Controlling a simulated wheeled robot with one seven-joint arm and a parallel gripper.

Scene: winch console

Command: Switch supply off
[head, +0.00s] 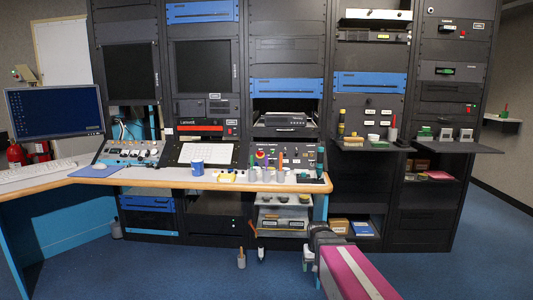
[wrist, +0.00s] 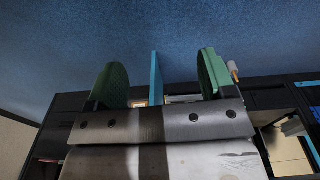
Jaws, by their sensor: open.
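Labels are too small to read, so I cannot tell which control is the supply switch. In the head view, a sloped control panel (head: 130,151) with several knobs stands at the left of the desk. A second sloped panel (head: 304,157) with a red button (head: 260,154) and several small controls stands at the right. My arm reaches in from the lower right, below and in front of the desk's right end. In the wrist view, my gripper (wrist: 157,62) has its two green fingers wide apart, with nothing held between them. It is away from both panels.
Dark racks stand behind. A shelf (head: 450,146) juts out at the right. Blue floor (head: 180,262) is open in front.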

